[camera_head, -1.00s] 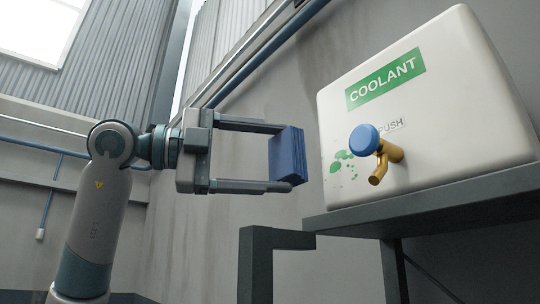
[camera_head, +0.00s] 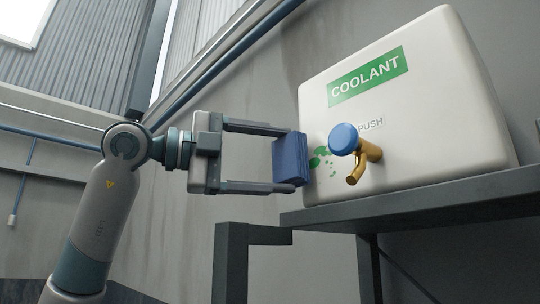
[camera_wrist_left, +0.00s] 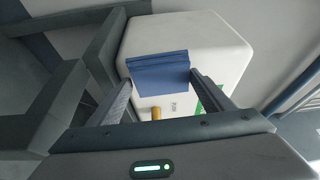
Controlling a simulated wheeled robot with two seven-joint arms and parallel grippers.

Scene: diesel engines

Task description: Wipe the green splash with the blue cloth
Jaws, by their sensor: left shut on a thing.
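My left gripper (camera_head: 285,158) is shut on the folded blue cloth (camera_head: 291,160), which sits between its two fingertips. In the left wrist view the blue cloth (camera_wrist_left: 159,74) lies in front of the white tank. The green splash (camera_head: 321,157) is on the front face of the white coolant tank (camera_head: 440,110), left of the tap. The cloth is just left of the splash and may cover its left edge; I cannot tell whether it touches the tank. My right gripper is not in view.
A brass tap (camera_head: 368,153) with a blue push button (camera_head: 343,139) sticks out right beside the splash. The tank stands on a dark metal shelf (camera_head: 420,200). A dark grey post (camera_head: 232,262) stands below the gripper.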

